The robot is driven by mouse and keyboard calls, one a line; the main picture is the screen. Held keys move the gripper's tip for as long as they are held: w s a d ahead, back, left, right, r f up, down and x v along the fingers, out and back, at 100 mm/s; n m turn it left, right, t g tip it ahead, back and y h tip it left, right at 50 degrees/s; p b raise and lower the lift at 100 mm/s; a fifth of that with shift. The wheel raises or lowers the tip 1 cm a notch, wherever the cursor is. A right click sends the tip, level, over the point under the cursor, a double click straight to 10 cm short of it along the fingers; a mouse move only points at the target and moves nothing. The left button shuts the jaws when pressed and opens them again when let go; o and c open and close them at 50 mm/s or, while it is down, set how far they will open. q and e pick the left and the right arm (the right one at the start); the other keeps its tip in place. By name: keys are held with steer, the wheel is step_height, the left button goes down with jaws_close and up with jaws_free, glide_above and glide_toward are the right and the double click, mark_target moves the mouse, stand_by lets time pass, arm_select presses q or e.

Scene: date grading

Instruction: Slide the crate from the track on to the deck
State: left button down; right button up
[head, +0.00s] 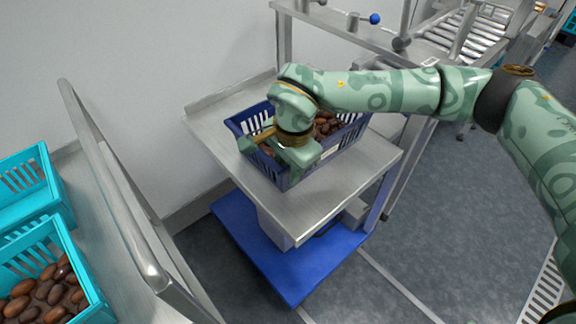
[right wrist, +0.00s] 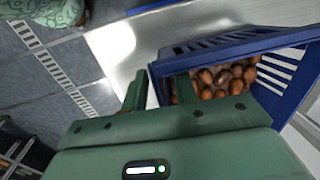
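The dark blue crate (head: 343,160) holds brown dates and stands on the grey metal deck (head: 340,185) of a stand with a blue base. In the right wrist view the crate (right wrist: 290,95) shows slotted walls, and the bare deck (right wrist: 125,45) lies beside it. My right gripper (head: 264,150) is low over the crate's near-left side. In the right wrist view my right gripper's fingers (right wrist: 160,85) are apart, one outside the crate and one over its inside, with the wall between them. The roller track (head: 468,38) is at the upper right. My left gripper is out of view.
Turquoise crates (head: 75,250), one with dates, stand at the left beside a metal side rail (head: 120,190). A metal frame with a blue-knobbed lever (head: 374,18) stands behind the deck. The deck's front strip is bare, and grey floor (head: 450,220) is open at right.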

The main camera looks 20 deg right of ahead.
steer(key=shift+r, duration=0.1)
